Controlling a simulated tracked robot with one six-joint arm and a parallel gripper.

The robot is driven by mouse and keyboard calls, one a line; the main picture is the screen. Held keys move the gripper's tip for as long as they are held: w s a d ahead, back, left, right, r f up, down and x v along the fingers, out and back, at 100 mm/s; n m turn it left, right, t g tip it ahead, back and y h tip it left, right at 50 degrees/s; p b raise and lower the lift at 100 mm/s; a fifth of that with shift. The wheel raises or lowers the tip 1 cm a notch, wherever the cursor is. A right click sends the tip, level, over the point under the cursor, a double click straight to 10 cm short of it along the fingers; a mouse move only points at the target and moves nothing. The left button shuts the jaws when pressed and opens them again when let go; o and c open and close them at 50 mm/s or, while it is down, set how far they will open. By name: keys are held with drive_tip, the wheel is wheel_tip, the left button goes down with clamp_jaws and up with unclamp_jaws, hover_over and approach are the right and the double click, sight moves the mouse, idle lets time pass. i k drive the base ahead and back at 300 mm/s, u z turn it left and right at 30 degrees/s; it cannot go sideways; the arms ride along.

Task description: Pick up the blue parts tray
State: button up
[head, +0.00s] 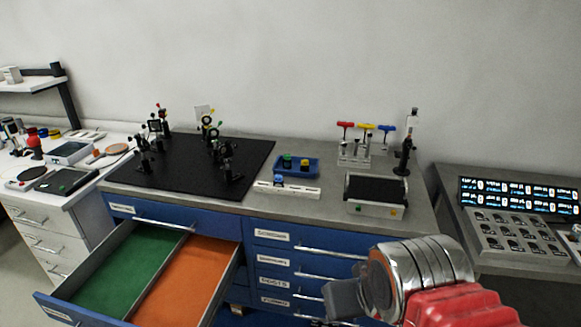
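The blue parts tray (284,171) sits on the grey bench top, right of the black breadboard. It is a small blue tray with a green item (287,160) and a yellow item (305,163) in it. My gripper (340,298) is at the lower right, in front of the drawer fronts, well apart from the tray and nearer the camera. Only a dark grey part of it shows past the silver wrist, and I cannot make out its two fingers.
A white rack (300,191) stands just in front of the tray. A black-topped device (375,191) and a holder with T-handled tools (354,156) are to its right. The black breadboard (170,180) carries optics. An open drawer (50,303) juts out at lower left.

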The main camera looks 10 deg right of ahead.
sight(296, 167)
drive_tip(key=i, duration=0.95)
drive_tip(key=z, duration=0.1)
drive_tip(key=k, duration=0.55)
drive_tip(key=u, duration=2.35)
